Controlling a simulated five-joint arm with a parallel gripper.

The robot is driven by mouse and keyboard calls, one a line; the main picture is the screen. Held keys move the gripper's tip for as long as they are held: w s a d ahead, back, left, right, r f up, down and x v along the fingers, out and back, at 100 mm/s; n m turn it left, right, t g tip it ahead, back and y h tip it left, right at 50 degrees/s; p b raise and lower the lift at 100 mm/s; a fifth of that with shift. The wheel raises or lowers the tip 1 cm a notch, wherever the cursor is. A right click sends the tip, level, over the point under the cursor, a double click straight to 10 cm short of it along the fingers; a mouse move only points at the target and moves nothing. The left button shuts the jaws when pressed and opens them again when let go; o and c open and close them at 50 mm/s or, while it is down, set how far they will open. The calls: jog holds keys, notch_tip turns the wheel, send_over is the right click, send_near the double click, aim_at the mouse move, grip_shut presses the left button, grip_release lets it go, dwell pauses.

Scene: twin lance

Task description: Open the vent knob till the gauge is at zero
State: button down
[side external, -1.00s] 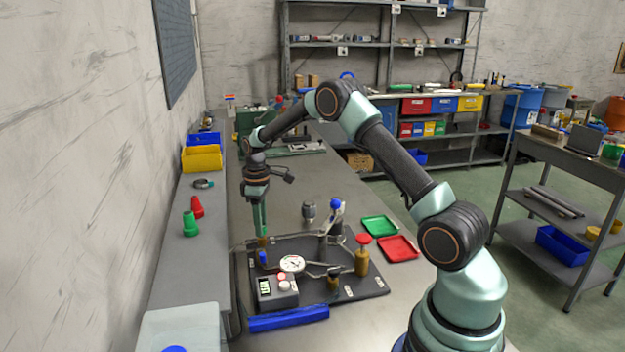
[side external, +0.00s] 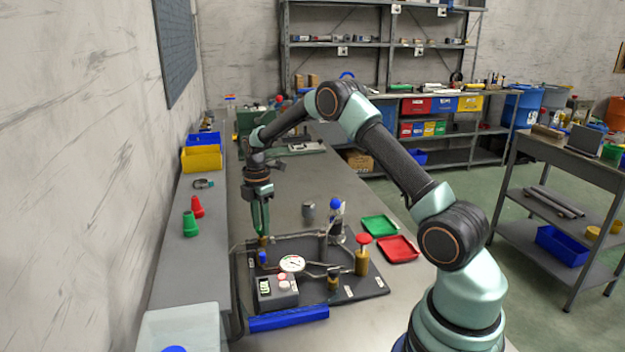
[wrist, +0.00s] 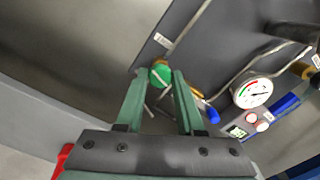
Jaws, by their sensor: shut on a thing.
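The green vent knob (wrist: 160,75) sits between my gripper's fingertips in the wrist view, with a pale line across its top. My gripper (wrist: 159,74) is shut on it from above. In the side view, my gripper (side external: 262,232) points straight down at the back left of the dark rig board, and its fingers hide the knob. The round white gauge (side external: 291,264) stands on the board nearer the camera. It also shows in the wrist view (wrist: 252,93), with a coloured arc and a dark needle. I cannot read its value.
A box with a display and red buttons (side external: 277,291) stands by the gauge. A blue handle (side external: 263,258) is close to my gripper. A red-topped brass valve (side external: 362,255) and a blue-topped part (side external: 336,215) stand to the right. Green (side external: 379,226) and red (side external: 397,248) trays lie beyond.

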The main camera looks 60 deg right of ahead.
jog(key=shift+n, duration=1.6)
jog(key=c, duration=0.5)
grip_release()
jog(key=shift+r, duration=0.15)
notch_tip(320, 180, up, 12)
jog(key=shift+f, duration=0.1)
